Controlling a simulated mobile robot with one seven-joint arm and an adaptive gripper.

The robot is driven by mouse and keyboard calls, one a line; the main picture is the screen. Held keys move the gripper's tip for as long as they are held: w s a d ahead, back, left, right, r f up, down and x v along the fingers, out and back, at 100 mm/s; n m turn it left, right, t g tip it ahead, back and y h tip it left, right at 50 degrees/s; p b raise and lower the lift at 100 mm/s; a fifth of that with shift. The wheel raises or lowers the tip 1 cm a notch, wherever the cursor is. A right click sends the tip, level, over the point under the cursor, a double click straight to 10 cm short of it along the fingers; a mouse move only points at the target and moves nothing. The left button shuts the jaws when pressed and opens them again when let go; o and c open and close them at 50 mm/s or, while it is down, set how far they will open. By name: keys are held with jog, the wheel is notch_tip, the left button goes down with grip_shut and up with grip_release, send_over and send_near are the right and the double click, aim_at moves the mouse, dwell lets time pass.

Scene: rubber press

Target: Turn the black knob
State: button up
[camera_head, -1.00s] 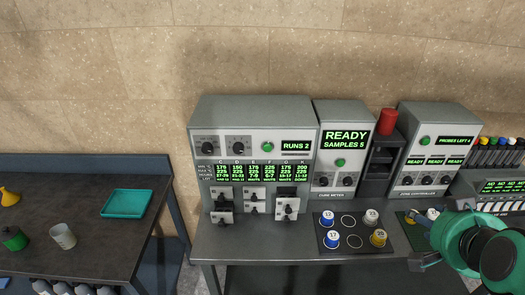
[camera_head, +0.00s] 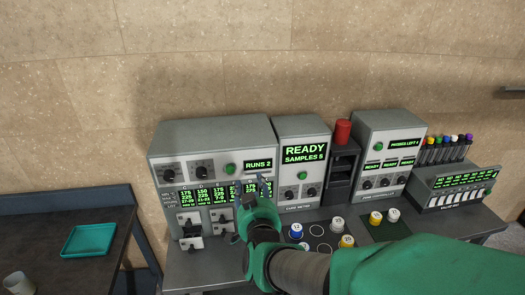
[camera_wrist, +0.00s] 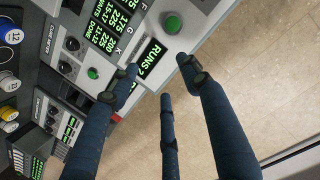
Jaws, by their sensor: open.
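Several black knobs show, and I cannot tell which one the task means. Two sit at the upper left of the grey press unit (camera_head: 215,136): a left knob (camera_head: 168,175) and a right knob (camera_head: 201,172). The cure meter has two small black knobs (camera_head: 289,193), and the zone controller has several (camera_head: 367,184). My gripper (camera_head: 250,186) is in front of the press's right side, below its RUNS 2 display. It hides part of the readouts and lower switches. In the wrist view my gripper (camera_wrist: 160,88) has its dark blue fingers apart, with nothing between them.
A red cylinder (camera_head: 343,131) tops a black unit (camera_head: 342,169) between cure meter and zone controller. Labelled sample cups (camera_head: 346,242) stand on the bench's front. A rack of coloured tubes (camera_head: 446,147) is at right. A teal tray (camera_head: 89,240) lies on the left table.

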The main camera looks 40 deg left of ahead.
aim_at(201, 175)
jog(key=s+a+f+n+y, duration=0.1)
jog(key=s+a+f, duration=0.3)
jog(key=s+a, duration=0.5)
jog(key=shift+s+a+t+y+p, duration=0.4)
jog(key=shift+s+y, duration=0.4)
jog(key=shift+s, duration=0.45)
jog(key=shift+w, duration=0.1)
jog(key=shift+x, duration=6.75)
jog(key=c, duration=1.1)
